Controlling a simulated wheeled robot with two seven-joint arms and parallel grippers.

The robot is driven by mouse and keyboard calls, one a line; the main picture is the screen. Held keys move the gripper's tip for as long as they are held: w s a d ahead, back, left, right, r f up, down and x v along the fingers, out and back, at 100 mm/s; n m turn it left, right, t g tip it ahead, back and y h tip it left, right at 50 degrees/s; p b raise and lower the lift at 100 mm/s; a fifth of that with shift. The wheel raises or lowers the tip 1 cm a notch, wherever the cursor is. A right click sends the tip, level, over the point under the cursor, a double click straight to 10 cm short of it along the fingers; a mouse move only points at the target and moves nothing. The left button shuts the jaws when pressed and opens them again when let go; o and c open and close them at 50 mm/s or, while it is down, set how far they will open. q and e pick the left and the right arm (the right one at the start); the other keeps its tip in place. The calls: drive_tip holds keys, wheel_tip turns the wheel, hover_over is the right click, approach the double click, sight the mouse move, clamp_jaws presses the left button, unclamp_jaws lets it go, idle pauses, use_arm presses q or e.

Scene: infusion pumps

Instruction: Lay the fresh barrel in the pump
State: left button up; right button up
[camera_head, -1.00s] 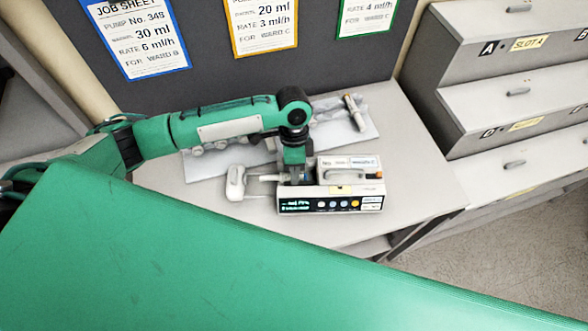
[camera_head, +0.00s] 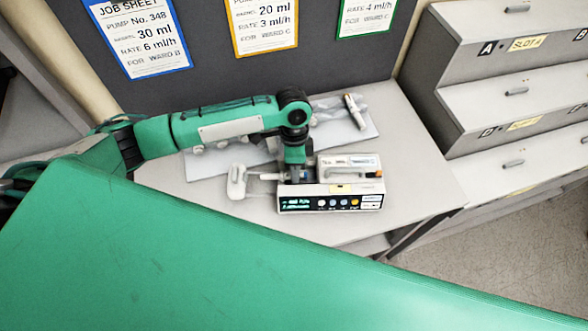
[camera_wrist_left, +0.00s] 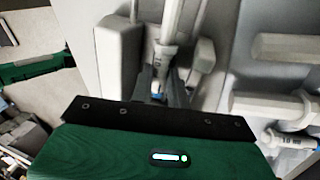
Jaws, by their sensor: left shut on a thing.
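The pump (camera_head: 330,200) stands on the table, a pale box with a dark lit display and a row of buttons on its front. A white plunger driver (camera_head: 237,182) sticks out at its left. My left gripper (camera_head: 294,178) points down over the left part of the pump, shut on a pale barrel (camera_head: 268,176). The barrel lies level at the pump's top; whether it rests in the cradle I cannot tell. The left wrist view shows the barrel (camera_wrist_left: 170,30) running between the fingertips (camera_wrist_left: 160,88), with a blue band near them. My right gripper is not in view.
A light tray (camera_head: 205,168) with several barrels lies behind the pump, partly behind my arm. Another barrel (camera_head: 354,111) with an orange end lies at its right. Job sheets (camera_head: 140,38) hang on the dark back panel. Grey drawers (camera_head: 500,60) stand at the right.

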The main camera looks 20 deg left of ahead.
use_arm(q)
drive_tip(key=o, duration=0.7)
drive_tip(key=shift+s+f, duration=0.3)
drive_tip(key=shift+f, duration=0.2)
drive_tip(key=shift+s+f, duration=0.25)
drive_tip(key=shift+f, duration=0.25)
drive_tip(key=shift+o, duration=0.7)
drive_tip(key=shift+s, duration=0.1)
drive_tip(key=shift+r, duration=0.15)
drive_tip(key=shift+w+r+p, duration=0.3)
drive_tip(key=shift+r+p, duration=0.4)
drive_tip(key=shift+p, duration=0.3)
drive_tip(key=shift+p+v, duration=0.85)
drive_tip(key=shift+p, duration=0.1)
drive_tip(key=shift+d+r+p, duration=0.1)
drive_tip(key=shift+r+p, duration=0.8)
drive_tip(key=shift+r, duration=0.1)
drive_tip(key=shift+r+p, duration=1.2)
drive_tip(key=shift+p, duration=0.1)
drive_tip(key=shift+w, duration=0.1)
